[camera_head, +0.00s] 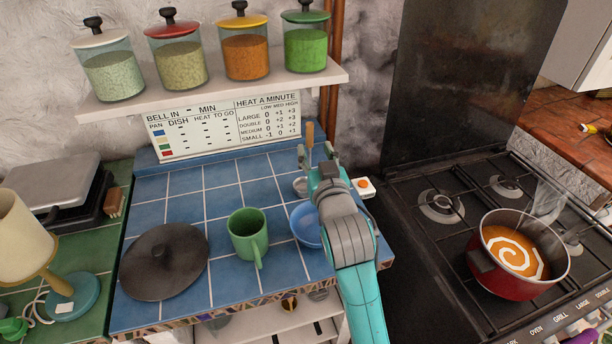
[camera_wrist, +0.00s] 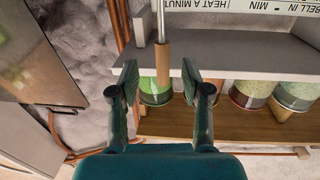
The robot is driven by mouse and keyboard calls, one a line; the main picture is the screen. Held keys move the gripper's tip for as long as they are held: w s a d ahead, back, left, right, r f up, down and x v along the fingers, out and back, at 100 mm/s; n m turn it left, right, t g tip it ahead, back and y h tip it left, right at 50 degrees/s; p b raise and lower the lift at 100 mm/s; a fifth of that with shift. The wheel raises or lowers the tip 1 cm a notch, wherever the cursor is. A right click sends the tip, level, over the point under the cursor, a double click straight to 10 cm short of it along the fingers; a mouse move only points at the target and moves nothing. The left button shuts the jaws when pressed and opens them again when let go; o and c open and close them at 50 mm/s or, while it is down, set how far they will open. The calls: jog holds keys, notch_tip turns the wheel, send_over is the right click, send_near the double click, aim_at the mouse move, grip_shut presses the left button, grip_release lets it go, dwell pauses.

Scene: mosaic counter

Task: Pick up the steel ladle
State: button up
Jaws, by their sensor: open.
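The steel ladle shows its wooden handle (camera_head: 310,134) upright behind my gripper (camera_head: 318,160) at the back right of the blue tiled counter. In the wrist view, its wooden handle (camera_wrist: 162,66) and thin steel shaft appear in the gap between the two fingertips of my gripper (camera_wrist: 159,72). The fingers are open, with space on both sides of the handle. I cannot tell how deep the handle lies between them. A small round steel piece (camera_head: 300,187), perhaps the ladle's bowl, shows left of my gripper; the rest is hidden.
A blue bowl (camera_head: 304,226) is partly hidden by my arm. A green mug (camera_head: 247,234) and dark lid (camera_head: 164,262) stand left. A shelf (camera_head: 215,87) with jars is above. A white box with an orange button (camera_head: 364,187) is right. A red pot (camera_head: 500,275) sits on the stove.

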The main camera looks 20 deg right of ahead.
aim_at(310, 141)
jog(key=shift+w+d+r, duration=0.1)
jog(key=shift+w+r, duration=0.05)
jog(key=shift+w, duration=2.45)
grip_shut()
